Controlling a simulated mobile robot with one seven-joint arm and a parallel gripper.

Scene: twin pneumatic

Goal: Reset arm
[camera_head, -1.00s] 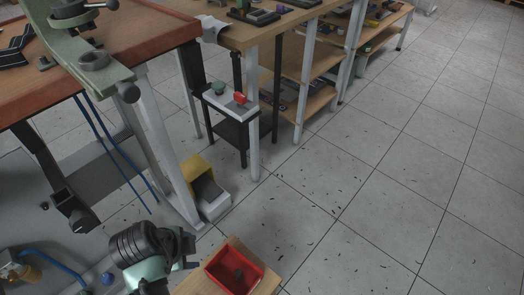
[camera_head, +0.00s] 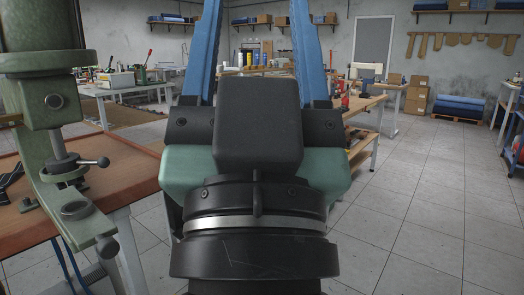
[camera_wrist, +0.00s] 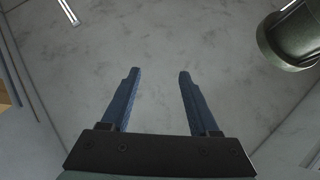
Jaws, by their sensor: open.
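My gripper (camera_head: 262,50) is raised high in front of the head camera, with its two blue fingers pointing up and spread wide. The fingers run out of the top of the head view. In the wrist view my gripper (camera_wrist: 155,85) is open and empty, with a clear gap between the blue fingers. Nothing touches the fingers. My wrist and gripper body hide the middle of the room in the head view.
A green machine (camera_head: 50,100) stands on a wooden bench (camera_head: 135,165) close at the left. Another wooden bench (camera_head: 362,107) with tools is behind my gripper at the right. Open tiled floor (camera_head: 430,200) lies at the right. Shelves hang on the back wall.

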